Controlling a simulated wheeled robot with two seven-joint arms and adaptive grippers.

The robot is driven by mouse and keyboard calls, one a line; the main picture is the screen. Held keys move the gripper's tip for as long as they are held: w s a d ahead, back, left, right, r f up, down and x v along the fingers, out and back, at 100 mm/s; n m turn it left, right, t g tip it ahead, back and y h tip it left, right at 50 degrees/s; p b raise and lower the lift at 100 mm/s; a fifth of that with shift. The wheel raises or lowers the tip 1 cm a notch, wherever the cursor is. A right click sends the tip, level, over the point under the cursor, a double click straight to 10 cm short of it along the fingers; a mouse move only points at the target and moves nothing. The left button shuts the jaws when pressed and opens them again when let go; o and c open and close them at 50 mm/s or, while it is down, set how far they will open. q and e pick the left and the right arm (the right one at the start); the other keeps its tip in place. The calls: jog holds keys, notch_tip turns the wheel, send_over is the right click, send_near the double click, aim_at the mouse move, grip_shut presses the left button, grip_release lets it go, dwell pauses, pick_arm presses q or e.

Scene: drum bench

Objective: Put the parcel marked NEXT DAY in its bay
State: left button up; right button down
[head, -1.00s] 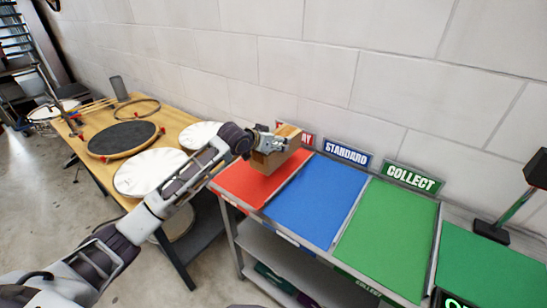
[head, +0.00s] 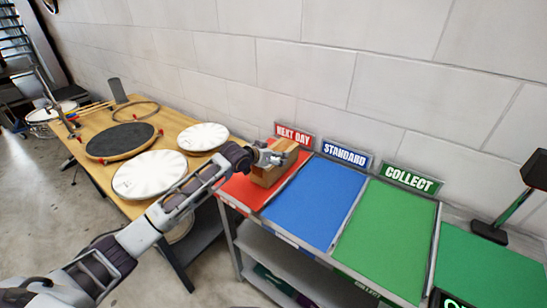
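The brown cardboard parcel (head: 268,177) is in the red bay (head: 242,190), below the red NEXT DAY sign (head: 294,136). It appears to rest on the red surface, near the back. No marking on the parcel can be read from here. My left gripper (head: 279,156) is at the top of the parcel and looks shut on it; its fingertips are small and partly hidden. My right gripper is not in view.
The blue STANDARD bay (head: 316,201) and green COLLECT bay (head: 388,238) to the right are empty, with low dividers between. A wooden table (head: 100,172) with drumheads stands at left. A dark lamp-like stand (head: 490,232) is at far right. A block wall is behind.

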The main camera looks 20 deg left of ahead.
pick_arm(q)
jog(key=shift+f, duration=0.6)
jog(key=o, duration=1.7)
jog(key=shift+f, duration=0.2)
jog(key=shift+o, duration=0.2)
jog(key=shift+s+r, duration=0.1)
jog(key=shift+r, duration=0.05)
notch_tip(320, 180, up, 6)
send_over(266, 176)
jog(key=a, duration=0.4)
jog(key=shift+w, duration=0.25)
jog(key=shift+f, duration=0.2)
